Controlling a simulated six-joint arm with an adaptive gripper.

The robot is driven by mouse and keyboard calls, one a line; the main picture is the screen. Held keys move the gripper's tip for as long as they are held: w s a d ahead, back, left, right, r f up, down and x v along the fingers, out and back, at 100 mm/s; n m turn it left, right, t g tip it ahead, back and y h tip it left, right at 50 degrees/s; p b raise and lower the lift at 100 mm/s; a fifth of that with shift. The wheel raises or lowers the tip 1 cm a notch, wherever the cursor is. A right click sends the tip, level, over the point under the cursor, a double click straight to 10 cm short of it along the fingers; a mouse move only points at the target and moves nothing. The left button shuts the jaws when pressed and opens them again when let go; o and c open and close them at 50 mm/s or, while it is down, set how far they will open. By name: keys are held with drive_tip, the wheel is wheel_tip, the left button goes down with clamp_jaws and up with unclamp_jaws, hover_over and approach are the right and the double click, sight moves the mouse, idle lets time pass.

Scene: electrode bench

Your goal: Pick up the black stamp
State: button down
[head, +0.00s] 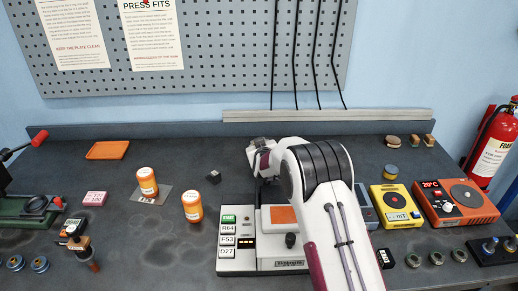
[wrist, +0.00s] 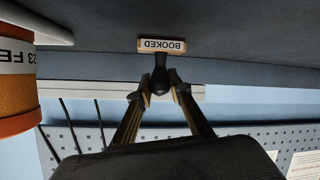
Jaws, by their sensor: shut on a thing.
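In the wrist view, a stamp (wrist: 160,62) with a black knob handle and a pale wooden block sits between my fingertips. Its block carries a white label reading BOOKED, which appears upside down. My gripper (wrist: 160,90) is shut on the black handle, one finger on each side. The block sticks out beyond the fingertips, with the dark bench behind it. In the head view, my arm hides the fingers and the held stamp.
Two orange bottles (head: 147,182) (head: 192,206) stand left of my arm, with a small dark block (head: 213,177) nearby. A white device with buttons (head: 237,264) lies below my arm. A yellow unit (head: 394,204) and an orange hotplate (head: 437,218) stand right. The back-left bench has free room.

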drive_tip(key=shift+r, duration=0.15)
drive_tip(key=shift+r, duration=4.85)
